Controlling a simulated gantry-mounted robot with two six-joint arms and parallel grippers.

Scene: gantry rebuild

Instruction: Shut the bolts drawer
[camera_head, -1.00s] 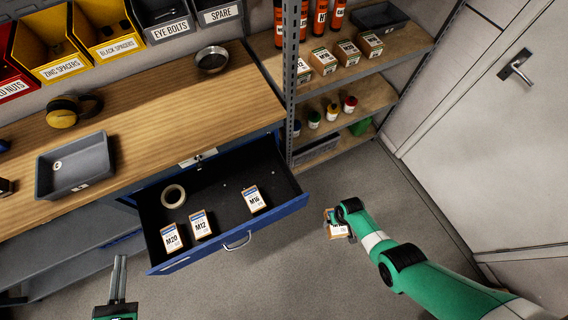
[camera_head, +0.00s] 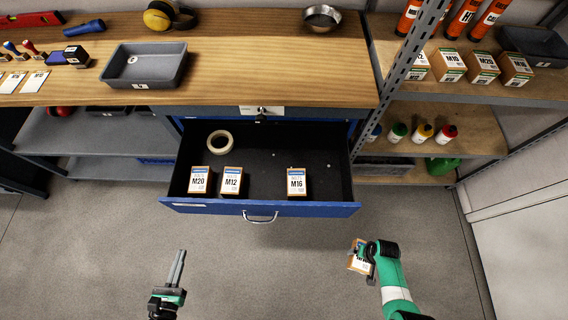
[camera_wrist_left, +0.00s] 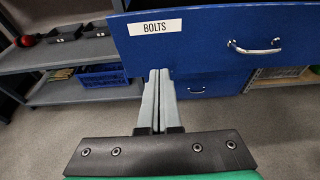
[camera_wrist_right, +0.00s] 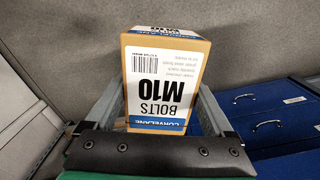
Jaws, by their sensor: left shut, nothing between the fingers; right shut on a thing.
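The blue bolts drawer (camera_head: 230,208) stands pulled out under the workbench, with a metal handle (camera_head: 261,217) on its front. The left wrist view shows its BOLTS label (camera_wrist_left: 155,27) and handle (camera_wrist_left: 255,46). Inside are boxes M20 (camera_head: 200,180), M12 (camera_head: 231,181) and M16 (camera_head: 297,183), and a tape roll (camera_head: 220,142). My left gripper (camera_head: 179,256) is shut and empty, in front of the drawer's left part and apart from it. My right gripper (camera_head: 368,262) is shut on an M10 bolts box (camera_wrist_right: 165,80), off to the right of the drawer and in front of it.
The workbench (camera_head: 220,60) holds a grey tray (camera_head: 146,66) and a metal bowl (camera_head: 322,18). A shelf rack with several small boxes and bottles (camera_head: 422,133) stands to the right. The floor (camera_head: 270,275) before the drawer is clear.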

